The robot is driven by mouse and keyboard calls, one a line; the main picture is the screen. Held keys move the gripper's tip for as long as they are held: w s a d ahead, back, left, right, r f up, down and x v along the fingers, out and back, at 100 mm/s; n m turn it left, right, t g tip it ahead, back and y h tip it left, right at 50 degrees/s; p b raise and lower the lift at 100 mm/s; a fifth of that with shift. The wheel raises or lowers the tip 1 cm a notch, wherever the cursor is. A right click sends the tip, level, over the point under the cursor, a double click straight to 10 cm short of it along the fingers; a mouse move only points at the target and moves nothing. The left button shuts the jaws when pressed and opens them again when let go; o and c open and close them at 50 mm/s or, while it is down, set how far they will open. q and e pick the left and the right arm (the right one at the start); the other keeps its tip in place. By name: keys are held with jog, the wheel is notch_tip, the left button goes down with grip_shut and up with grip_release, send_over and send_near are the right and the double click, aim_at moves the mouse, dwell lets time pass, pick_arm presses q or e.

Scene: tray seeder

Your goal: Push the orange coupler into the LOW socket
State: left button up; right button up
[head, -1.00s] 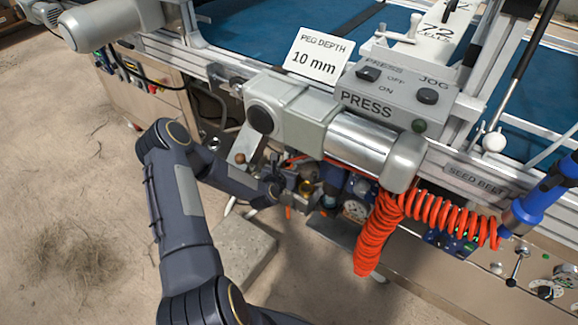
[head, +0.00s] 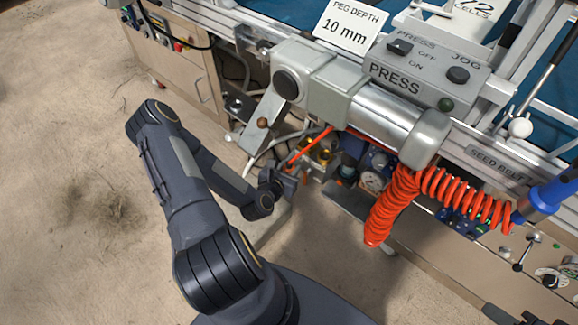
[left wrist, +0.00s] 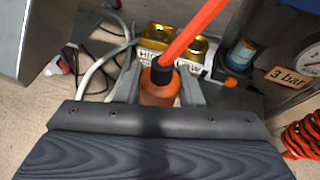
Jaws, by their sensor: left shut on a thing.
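My left gripper (head: 287,181) is shut on the orange coupler (left wrist: 159,88), which has a black collar and an orange hose running up and right. In the left wrist view the gripper's grey fingers (left wrist: 160,90) stand on both sides of the coupler. Beyond it is a block with two brass sockets. The left socket (left wrist: 156,34) is over a label starting "HIG". The right socket (left wrist: 194,46) is over a label reading LOW, partly covered by the hose and coupler. The coupler is outside both sockets, in front of the label strip. My right gripper is not in view.
A grey PRESS box (head: 425,72) and metal cylinder (head: 385,115) overhang the sockets. A gauge marked 3 bar (left wrist: 290,76) and a coiled orange hose (head: 400,200) are to the right. A pale hose (left wrist: 100,68) is on the left. Bare floor lies left.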

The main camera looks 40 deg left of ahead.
pick_arm(q)
jog(key=w+b, duration=0.1)
jog(key=w, duration=0.5)
jog(key=shift+w+f, duration=0.2)
jog(key=shift+f, duration=0.05)
jog(key=shift+d, duration=0.1)
dwell(0.5)
jog(key=shift+s+d, duration=0.15)
jog(key=shift+d, duration=1.55)
jog(key=shift+w+d+b, duration=0.2)
jog(key=shift+w+b, duration=0.35)
jog(key=shift+w, duration=1.95)
jog(key=shift+w+d+b, duration=0.15)
jog(key=shift+w+b, duration=0.4)
jog(key=shift+w, duration=1.95)
jog(key=shift+f+b, duration=1.3)
jog(key=shift+b, duration=0.15)
